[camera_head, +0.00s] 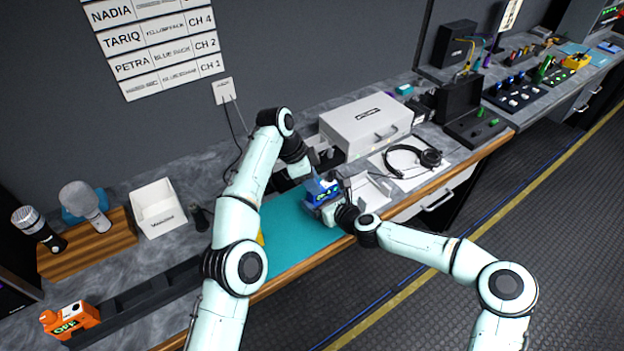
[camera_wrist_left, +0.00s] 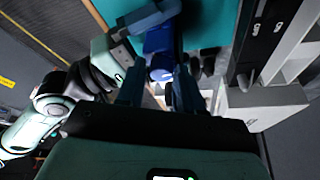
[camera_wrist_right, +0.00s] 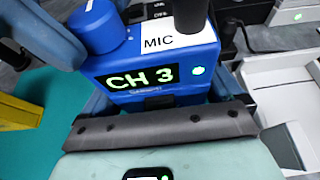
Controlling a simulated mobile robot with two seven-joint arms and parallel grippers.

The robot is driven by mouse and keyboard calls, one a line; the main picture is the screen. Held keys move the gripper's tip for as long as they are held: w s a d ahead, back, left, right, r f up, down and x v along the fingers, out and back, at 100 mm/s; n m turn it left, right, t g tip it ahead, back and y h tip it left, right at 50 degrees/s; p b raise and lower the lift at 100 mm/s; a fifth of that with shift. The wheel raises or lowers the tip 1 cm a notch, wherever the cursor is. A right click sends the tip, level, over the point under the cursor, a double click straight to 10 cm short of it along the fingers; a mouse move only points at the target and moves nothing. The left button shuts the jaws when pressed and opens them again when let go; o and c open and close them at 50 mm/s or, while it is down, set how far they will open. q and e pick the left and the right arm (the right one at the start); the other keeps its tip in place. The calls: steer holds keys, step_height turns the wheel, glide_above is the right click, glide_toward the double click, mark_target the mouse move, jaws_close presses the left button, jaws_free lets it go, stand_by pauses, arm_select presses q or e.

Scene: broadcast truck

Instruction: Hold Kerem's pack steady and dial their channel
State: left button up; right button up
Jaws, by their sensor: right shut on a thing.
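The blue pack (camera_head: 324,189) is over the teal mat (camera_head: 290,238). In the right wrist view the pack (camera_wrist_right: 150,70) shows a lit green "CH 3", a green light, a "MIC" label and a blue knob (camera_wrist_right: 97,25) at its top left. My right gripper (camera_head: 335,205) is shut on the pack. My left gripper (camera_wrist_left: 160,90) is open close above it, with blue between and beyond its fingers; I cannot tell whether it touches the knob. The wall chart (camera_head: 160,45) reads Tariq CH 4 and Petra blue pack CH 2; the bottom row's name is unclear, with CH 1.
A white case (camera_head: 365,125) stands behind the pack and a headset (camera_head: 413,156) lies to its right. A yellow item (camera_head: 260,238) is partly hidden by my left arm. An orange pack (camera_head: 70,318) reading "OFF" and microphones (camera_head: 85,205) are at the left.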

arm_select(q)
steer(key=shift+o, duration=1)
steer(key=shift+r, duration=0.2)
steer(key=s+r+n+t+y, duration=0.3)
steer(key=s+r+n, duration=0.2)
steer(key=r+n, duration=0.7)
steer(key=shift+n+t, duration=0.3)
steer(key=shift+n, duration=0.4)
steer(key=x, duration=1.3)
steer(key=shift+a+f, duration=0.2)
steer(key=shift+a, duration=0.1)
jaws_close()
